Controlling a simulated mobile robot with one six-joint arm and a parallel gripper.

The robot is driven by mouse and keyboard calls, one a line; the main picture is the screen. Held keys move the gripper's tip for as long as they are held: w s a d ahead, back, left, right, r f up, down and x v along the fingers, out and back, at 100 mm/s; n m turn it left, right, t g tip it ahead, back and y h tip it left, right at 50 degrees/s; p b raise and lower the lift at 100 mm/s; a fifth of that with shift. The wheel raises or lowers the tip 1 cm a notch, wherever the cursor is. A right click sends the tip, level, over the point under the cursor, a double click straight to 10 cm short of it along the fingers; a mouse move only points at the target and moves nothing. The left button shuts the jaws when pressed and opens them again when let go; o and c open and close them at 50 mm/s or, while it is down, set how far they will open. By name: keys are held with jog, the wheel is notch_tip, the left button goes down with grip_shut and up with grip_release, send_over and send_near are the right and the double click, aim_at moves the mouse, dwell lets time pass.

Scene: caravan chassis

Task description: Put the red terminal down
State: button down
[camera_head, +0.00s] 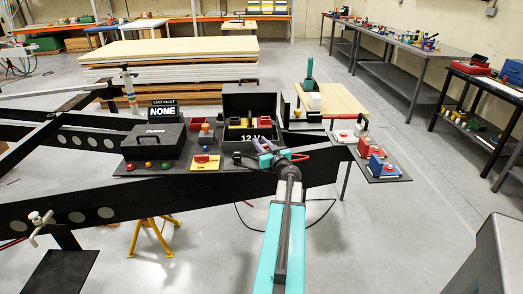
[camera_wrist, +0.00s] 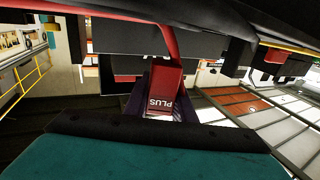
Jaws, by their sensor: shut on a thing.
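My gripper (camera_head: 266,147) is in front of the open black box marked 12 V (camera_head: 252,135). In the wrist view, its dark purple fingers are shut on the red terminal (camera_wrist: 165,88), a red block lettered PLUS. A red cable (camera_wrist: 168,40) runs up from the terminal in that view. In the head view the cable (camera_head: 300,157) shows beside my gripper, while the terminal itself is hidden or too small to tell. The 12 V box holds a battery with yellow and red parts (camera_head: 250,122), and its lid stands open.
Left of the battery box are a black FUSES box (camera_head: 155,142), a LAST FAULT display reading NONE (camera_head: 163,111) and a red switch on a yellow plate (camera_head: 205,161). Red and blue blocks stand on a dark shelf (camera_head: 395,174) at right. The black chassis beam (camera_head: 200,195) runs below.

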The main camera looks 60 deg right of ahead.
jog(key=shift+w+d, duration=0.15)
jog(key=shift+d, duration=0.25)
jog(key=shift+f, duration=1.8)
jog(key=c, duration=1.5)
grip_release()
jog(key=shift+f, duration=0.15)
jog(key=shift+r, duration=0.2)
jog(key=shift+b+v, duration=0.45)
jog(key=shift+v, duration=5.6)
jog(key=shift+d, duration=0.1)
